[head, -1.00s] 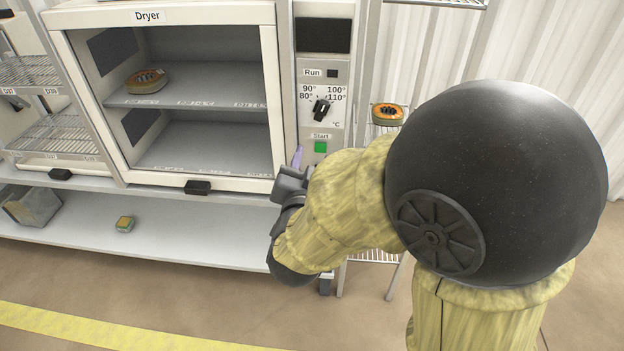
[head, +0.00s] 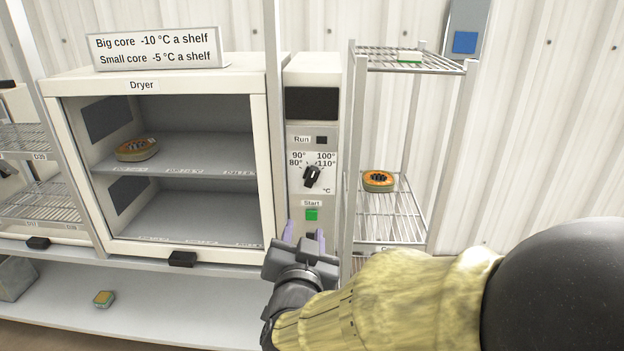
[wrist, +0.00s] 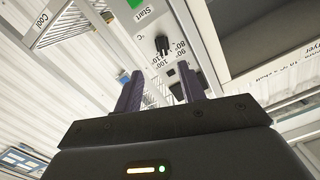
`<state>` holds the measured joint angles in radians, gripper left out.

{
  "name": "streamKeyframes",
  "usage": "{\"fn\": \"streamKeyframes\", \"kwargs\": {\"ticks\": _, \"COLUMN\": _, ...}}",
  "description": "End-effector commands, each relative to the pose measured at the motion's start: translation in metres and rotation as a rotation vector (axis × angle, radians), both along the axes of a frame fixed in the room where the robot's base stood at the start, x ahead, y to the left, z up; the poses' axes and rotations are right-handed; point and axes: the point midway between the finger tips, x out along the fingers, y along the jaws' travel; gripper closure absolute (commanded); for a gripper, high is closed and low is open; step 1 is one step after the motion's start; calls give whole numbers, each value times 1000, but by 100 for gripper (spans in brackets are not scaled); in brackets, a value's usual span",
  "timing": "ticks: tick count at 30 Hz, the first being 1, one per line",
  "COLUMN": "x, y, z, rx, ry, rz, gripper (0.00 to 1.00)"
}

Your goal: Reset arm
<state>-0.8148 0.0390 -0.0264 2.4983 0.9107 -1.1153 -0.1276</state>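My gripper (head: 304,238) is in front of the lower part of the dryer's control panel (head: 311,132), just below the green Start button (head: 312,215). In the wrist view my gripper (wrist: 160,88) has its two purple fingers apart with nothing between them. The dryer (head: 258,150) stands at the left with its front open. An orange ring-shaped core (head: 136,149) sits on its upper shelf; its lower shelf is empty. The dial (head: 312,176) points up and to the right. The Run lamp (head: 322,140) is dark.
A wire rack (head: 412,225) right of the panel holds another orange core (head: 378,181). A sign (head: 155,48) stands on the dryer. A small yellowish block (head: 104,299) lies on the white lower shelf (head: 190,310). Wire shelves (head: 38,175) stand at the far left.

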Motion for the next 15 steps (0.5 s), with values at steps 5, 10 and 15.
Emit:
{"fn": "streamKeyframes", "kwargs": {"ticks": 5, "x": 16, "y": -14, "z": -34, "rx": -40, "ry": 163, "rz": 79, "gripper": 60}}
{"fn": "streamKeyframes", "kwargs": {"ticks": 10, "x": 18, "y": -36, "z": -77, "rx": -96, "ry": 377, "rz": 161, "gripper": 60}}
{"fn": "streamKeyframes", "kwargs": {"ticks": 15, "x": 3, "y": -70, "z": -120, "rx": -156, "ry": 616, "rz": 216, "gripper": 60}}
